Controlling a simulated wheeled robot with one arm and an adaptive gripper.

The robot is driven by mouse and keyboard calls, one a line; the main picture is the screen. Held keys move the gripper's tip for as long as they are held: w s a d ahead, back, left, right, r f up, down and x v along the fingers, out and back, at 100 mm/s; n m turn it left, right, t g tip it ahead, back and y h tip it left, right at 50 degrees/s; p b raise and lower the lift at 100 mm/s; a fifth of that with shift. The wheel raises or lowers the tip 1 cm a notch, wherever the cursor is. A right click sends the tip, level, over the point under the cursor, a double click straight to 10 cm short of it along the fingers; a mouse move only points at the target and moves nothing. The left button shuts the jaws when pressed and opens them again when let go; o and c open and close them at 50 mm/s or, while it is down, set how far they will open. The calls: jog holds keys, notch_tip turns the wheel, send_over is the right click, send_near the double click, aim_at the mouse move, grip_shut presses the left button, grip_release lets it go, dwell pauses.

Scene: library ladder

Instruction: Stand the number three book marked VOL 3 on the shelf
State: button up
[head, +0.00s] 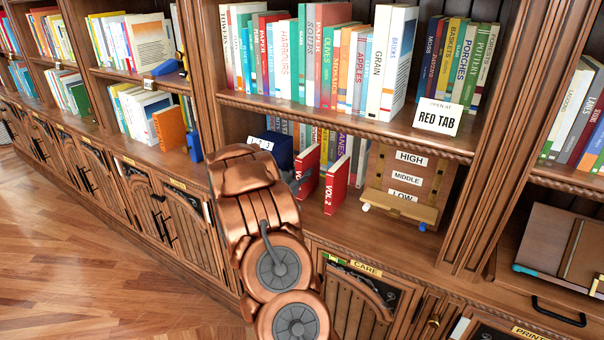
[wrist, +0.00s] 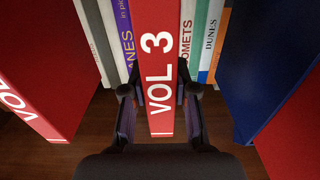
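The red VOL 3 book (wrist: 158,45) is upright in the middle of the wrist view, its white lettering facing me. My gripper (wrist: 159,85) has a dark finger against each side of its spine and appears shut on it. In the head view my copper arm covers most of the gripper. A red book (head: 308,165) beside the gripper there is partly hidden, its number unreadable. The red VOL 2 book (head: 336,187) stands upright on the lower shelf (head: 345,228) to its right. I cannot tell whether VOL 3 touches the shelf.
A blue block (head: 282,150) is near a "1 2 3" label (head: 262,145). A wooden HIGH/MIDDLE/LOW box (head: 408,180) stands right of VOL 2. In the wrist view, another red book (wrist: 35,85) is left and a blue panel (wrist: 262,65) right. A book row stands behind.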

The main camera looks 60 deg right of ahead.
jog(key=o, duration=0.4)
jog(key=shift+f, duration=0.1)
jog(key=shift+r, duration=0.2)
jog(key=a, duration=0.4)
jog(key=a+b, duration=0.1)
jog(key=a, duration=0.3)
jog(key=a+r+b, duration=0.1)
jog(key=a, duration=0.3)
jog(key=shift+s, duration=0.25)
jog(key=shift+w, duration=0.1)
